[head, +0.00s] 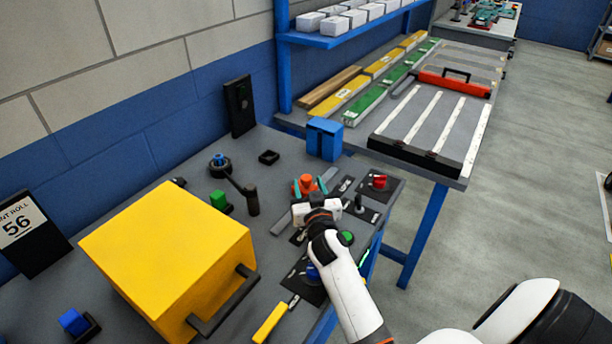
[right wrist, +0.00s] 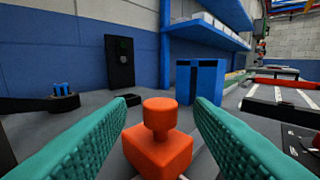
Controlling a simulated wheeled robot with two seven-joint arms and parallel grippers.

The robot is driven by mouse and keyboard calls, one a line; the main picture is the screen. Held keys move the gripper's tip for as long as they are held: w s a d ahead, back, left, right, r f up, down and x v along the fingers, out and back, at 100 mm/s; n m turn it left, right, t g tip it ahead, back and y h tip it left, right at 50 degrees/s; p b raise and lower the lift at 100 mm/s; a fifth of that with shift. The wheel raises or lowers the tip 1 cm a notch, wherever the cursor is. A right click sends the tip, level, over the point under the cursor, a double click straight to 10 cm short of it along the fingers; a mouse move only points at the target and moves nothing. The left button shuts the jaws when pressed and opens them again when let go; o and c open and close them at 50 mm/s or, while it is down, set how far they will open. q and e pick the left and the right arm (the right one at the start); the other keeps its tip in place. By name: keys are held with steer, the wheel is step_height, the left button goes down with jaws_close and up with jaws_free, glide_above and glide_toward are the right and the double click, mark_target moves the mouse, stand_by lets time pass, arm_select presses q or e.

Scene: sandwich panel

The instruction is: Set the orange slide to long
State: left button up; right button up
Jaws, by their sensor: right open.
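The orange slide (head: 306,184) stands on the grey bench in the head view, just beyond my right gripper. In the right wrist view the orange slide (right wrist: 157,140) shows as a block with a round knob on top, between the two teal fingers. My right gripper (head: 311,187) is open, with a finger on either side of the slide and a visible gap to each. The slide's track is mostly hidden, and no "long" mark is readable. My left gripper is not in view.
A yellow box (head: 170,262) with a dark handle stands left on the bench. A lever (head: 242,190), a green block (head: 221,201), a blue box (head: 324,139) and a red knob (head: 379,182) are around the slide. A small dark tray (head: 268,157) lies beyond.

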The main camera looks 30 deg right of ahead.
mark_target(307, 181)
steer(key=x, duration=0.2)
steer(key=shift+w+d+r, duration=0.1)
steer(key=shift+w, duration=0.1)
steer(key=shift+w+d, duration=0.1)
steer(key=shift+w, duration=0.35)
steer(key=shift+d, duration=0.1)
jaws_close()
steer(key=w+d, duration=0.1)
steer(key=d, duration=0.2)
steer(key=w+d, duration=0.1)
steer(key=d, duration=0.2)
steer(key=w+d, duration=0.2)
steer(key=d, duration=0.1)
steer(key=shift+d+b, duration=0.3)
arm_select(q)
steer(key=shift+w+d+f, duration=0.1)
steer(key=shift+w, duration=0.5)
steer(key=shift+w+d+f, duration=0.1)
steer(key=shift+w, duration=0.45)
arm_select(e)
steer(key=shift+r, duration=0.15)
